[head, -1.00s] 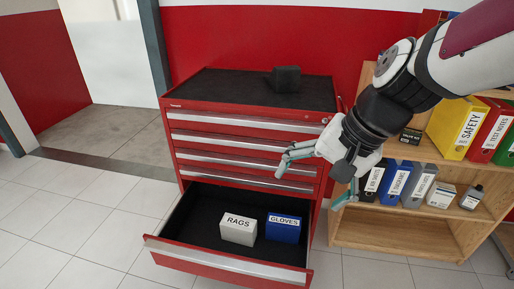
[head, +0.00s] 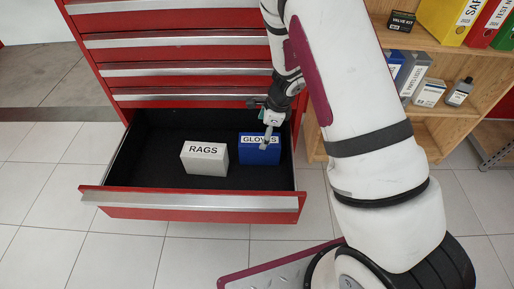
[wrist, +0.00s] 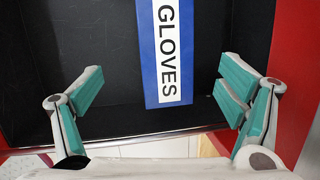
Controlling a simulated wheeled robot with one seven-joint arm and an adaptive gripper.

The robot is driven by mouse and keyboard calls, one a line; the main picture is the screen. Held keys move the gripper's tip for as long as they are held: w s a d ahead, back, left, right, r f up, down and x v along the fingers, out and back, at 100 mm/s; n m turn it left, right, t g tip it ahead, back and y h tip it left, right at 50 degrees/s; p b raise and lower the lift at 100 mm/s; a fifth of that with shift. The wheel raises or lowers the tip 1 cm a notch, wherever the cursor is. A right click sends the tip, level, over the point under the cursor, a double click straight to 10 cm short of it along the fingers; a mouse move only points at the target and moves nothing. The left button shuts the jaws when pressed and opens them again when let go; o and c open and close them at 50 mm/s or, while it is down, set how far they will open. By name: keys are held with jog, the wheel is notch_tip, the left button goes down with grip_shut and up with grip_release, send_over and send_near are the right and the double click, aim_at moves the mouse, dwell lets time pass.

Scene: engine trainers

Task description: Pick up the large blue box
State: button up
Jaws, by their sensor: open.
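The large blue box (head: 258,156) with a white GLOVES label stands in the open bottom drawer (head: 150,198). It also shows in the wrist view (wrist: 149,60), running down from the top edge, its lower end hidden by nothing. My gripper (head: 267,134) is over the blue box in the head view, partly in front of its label. In the wrist view my gripper (wrist: 160,92) is open, with one teal finger on each side of the box and a clear gap to both. I cannot tell its exact height above the box.
A pale grey RAGS box (head: 204,160) stands left of the blue box, with a small gap between. The drawer's left part is empty. The red cabinet (head: 105,62) rises behind; a wooden shelf (head: 437,135) with binders stands at right.

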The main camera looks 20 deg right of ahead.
aim_at(259, 141)
jog(key=b+x, duration=0.3)
jog(key=x, duration=0.4)
jog(key=shift+w+d+f, duration=0.1)
jog(key=shift+w, duration=0.15)
jog(key=b+x, duration=0.1)
jog(key=x, duration=0.1)
jog(key=b+x, duration=0.1)
jog(key=x, duration=0.1)
jog(key=shift+s+d+f+b, duration=0.1)
jog(key=shift+s+f+b, duration=0.1)
jog(key=shift+s+b, duration=0.1)
jog(key=shift+w+f, duration=0.25)
jog(key=shift+f, duration=0.2)
jog(key=shift+r, duration=0.1)
jog(key=shift+s, duration=0.1)
jog(key=c, duration=1.4)
